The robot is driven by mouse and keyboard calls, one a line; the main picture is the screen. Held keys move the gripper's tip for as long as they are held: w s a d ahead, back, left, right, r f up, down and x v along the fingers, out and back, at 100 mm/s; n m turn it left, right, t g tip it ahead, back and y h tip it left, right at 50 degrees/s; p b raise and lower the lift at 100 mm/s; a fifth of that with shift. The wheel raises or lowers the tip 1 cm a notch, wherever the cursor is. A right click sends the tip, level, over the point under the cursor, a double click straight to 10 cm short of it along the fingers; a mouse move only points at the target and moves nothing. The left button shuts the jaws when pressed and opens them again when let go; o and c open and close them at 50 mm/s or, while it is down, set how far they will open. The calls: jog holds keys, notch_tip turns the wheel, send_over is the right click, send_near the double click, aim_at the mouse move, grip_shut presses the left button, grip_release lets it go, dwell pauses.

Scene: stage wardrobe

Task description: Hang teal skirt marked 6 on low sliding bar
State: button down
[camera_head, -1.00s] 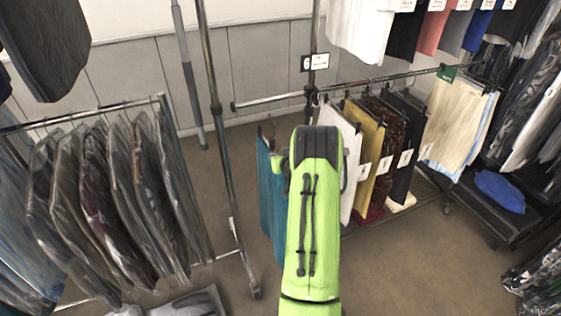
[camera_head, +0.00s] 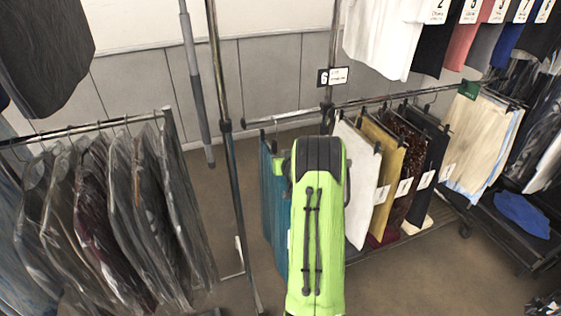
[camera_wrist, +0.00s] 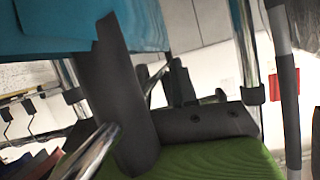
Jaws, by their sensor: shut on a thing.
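The teal skirt (camera_head: 272,205) hangs upright on a hanger just left of my green arm. It also fills the top left of the wrist view (camera_wrist: 60,30). My gripper (camera_wrist: 112,45) shows as dark parts beside the teal cloth and is shut on the skirt's hanger or upper edge; which one I cannot tell. In the head view my arm hides the gripper. The low sliding bar (camera_head: 285,119) runs behind the skirt, with its free left end beyond it. The hanger's hook is close to the bar; whether they touch is unclear.
White (camera_head: 352,190), mustard (camera_head: 385,165) and darker garments hang right of my arm. A sign marked 6 (camera_head: 332,77) is on the rack's upright. A thin post (camera_head: 222,130) stands left of the skirt. Bagged clothes (camera_head: 105,210) fill the left rack.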

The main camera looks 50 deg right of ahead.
aim_at(274, 147)
jog(key=shift+s+r, duration=0.1)
jog(key=shift+r, duration=0.05)
jog(key=shift+w+d, duration=0.1)
jog(key=shift+w, duration=0.15)
jog(key=shift+s+r, duration=0.1)
jog(key=shift+r, duration=0.1)
jog(key=shift+w+d+b, duration=0.15)
jog(key=shift+w+d, duration=0.35)
jog(key=shift+w, duration=0.6)
jog(key=shift+w+d+b, duration=0.1)
jog(key=shift+w+d, duration=0.45)
jog(key=shift+w, duration=0.55)
jog(key=shift+w+d+b, duration=0.15)
jog(key=shift+w+d, duration=0.35)
jog(key=shift+w, duration=0.6)
jog(key=shift+w+b, duration=0.1)
jog(key=shift+b, duration=0.25)
jog(key=shift+f, duration=0.1)
